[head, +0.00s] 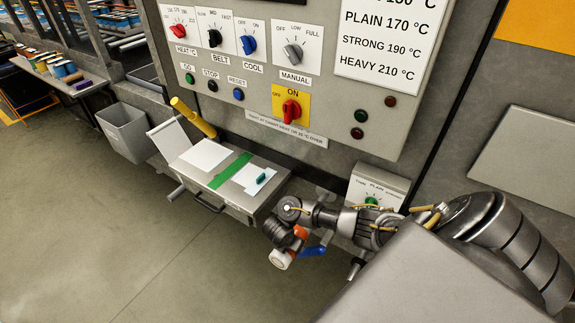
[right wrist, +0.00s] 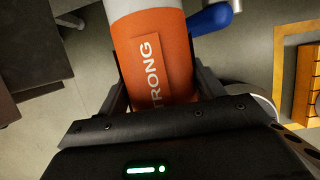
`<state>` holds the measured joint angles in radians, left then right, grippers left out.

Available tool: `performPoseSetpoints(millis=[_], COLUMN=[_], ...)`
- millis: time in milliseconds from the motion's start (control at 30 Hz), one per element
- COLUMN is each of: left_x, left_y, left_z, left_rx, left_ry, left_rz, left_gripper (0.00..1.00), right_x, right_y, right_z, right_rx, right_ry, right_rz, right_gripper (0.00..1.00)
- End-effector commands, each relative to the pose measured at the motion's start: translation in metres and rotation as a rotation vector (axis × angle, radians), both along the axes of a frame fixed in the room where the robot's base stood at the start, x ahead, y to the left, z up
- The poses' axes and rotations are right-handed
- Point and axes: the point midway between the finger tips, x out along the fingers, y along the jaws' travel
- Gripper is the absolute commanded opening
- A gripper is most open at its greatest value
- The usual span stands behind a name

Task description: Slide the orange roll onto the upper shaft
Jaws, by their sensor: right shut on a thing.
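The orange roll (right wrist: 150,65) is marked with white letters reading "TRONG" and has a pale end section. My right gripper (right wrist: 158,82) is shut on it, with a black finger on either side. In the head view, my right gripper (head: 283,238) holds the roll low in front of the machine, and the pale end (head: 281,260) points down toward the floor. A blue cylindrical piece (head: 312,250) is close to the roll; it also shows in the right wrist view (right wrist: 210,18). I cannot clearly make out the upper shaft. My left gripper is not in view.
A grey control panel (head: 330,110) with knobs is behind. A small box with a green knob (head: 378,185) is by my right arm. A tray table (head: 215,180) with green and white strips and a yellow roller (head: 193,117) is left. Open floor lies in front.

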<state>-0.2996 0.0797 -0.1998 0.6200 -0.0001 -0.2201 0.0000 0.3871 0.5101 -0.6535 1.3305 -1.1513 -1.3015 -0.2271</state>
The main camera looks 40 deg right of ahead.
Motion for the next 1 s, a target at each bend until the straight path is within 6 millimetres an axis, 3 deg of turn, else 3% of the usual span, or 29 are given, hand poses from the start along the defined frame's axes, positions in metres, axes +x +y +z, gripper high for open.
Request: performPoseSetpoints(millis=[1000], left_x=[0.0], left_y=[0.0], left_z=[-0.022], left_rx=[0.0], left_ry=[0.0], left_rz=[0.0], left_gripper=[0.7], right_x=[0.022], right_y=[-0.071], right_z=[0.0], right_rx=[-0.001], right_ry=[-0.003], right_rz=[-0.002], right_gripper=[0.29])
